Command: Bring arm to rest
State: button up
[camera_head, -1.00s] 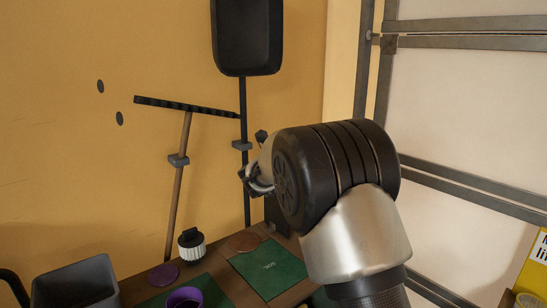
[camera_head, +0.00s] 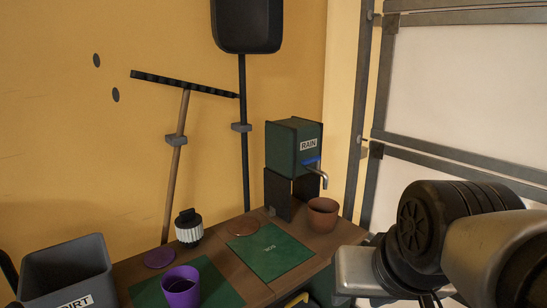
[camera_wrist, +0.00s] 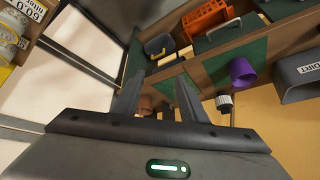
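My arm (camera_head: 440,235) shows in the head view at the lower right, bent and clear of the workbench top. My gripper (camera_wrist: 158,90) shows in the wrist view with its two dark fingers spread apart. Nothing is held between them; the bench and its items lie beyond. In the head view the gripper's fingertips cannot be made out behind my arm and the frame edge.
The wooden bench (camera_head: 225,262) carries a purple pot (camera_head: 181,287), a white-and-black knob-like item (camera_head: 189,228) and a terracotta pot (camera_head: 323,212) by the RAIN dispenser (camera_head: 294,147). A grey DIRT bin (camera_head: 65,270) stands left. Metal-framed panels (camera_head: 460,100) rise at right.

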notch_tip(320, 180, up, 17)
jog(key=s+d+p, duration=0.1)
jog(key=s+p, duration=0.1)
jog(key=p, duration=1.6)
jog(key=shift+s+r+n+g+p, duration=0.15)
jog(key=shift+n+g+p, duration=0.15)
jog(key=shift+n+p, duration=0.1)
